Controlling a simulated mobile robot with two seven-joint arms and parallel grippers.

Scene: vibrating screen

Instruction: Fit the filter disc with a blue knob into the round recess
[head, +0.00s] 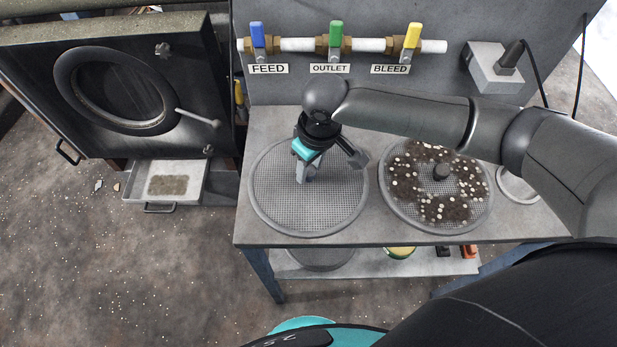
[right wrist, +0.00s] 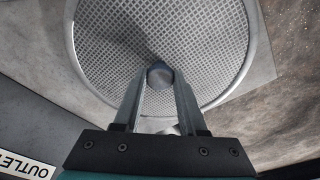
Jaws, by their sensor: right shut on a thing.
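A clean mesh filter disc (head: 275,195) with a grey rim is at the left part of the grey workbench; it fills the top of the right wrist view (right wrist: 115,40). Its knob (right wrist: 160,74) looks dark blue-grey and sits between the fingertips. My right gripper (head: 307,178) points down over the disc's middle and is shut on this knob. I cannot tell whether the disc rests on the bench or is slightly raised. A round ring-shaped opening (head: 70,92) shows in the dark upright panel at the left; I cannot tell if it is the recess. My left gripper is out of view.
A second mesh disc (head: 398,212) with dark dirt, pale grains and a dark knob lies at the right. Part of a round ring (head: 510,192) shows beyond it. Blue, green and yellow valves line the back wall. A metal tray (head: 190,193) sticks out below the panel.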

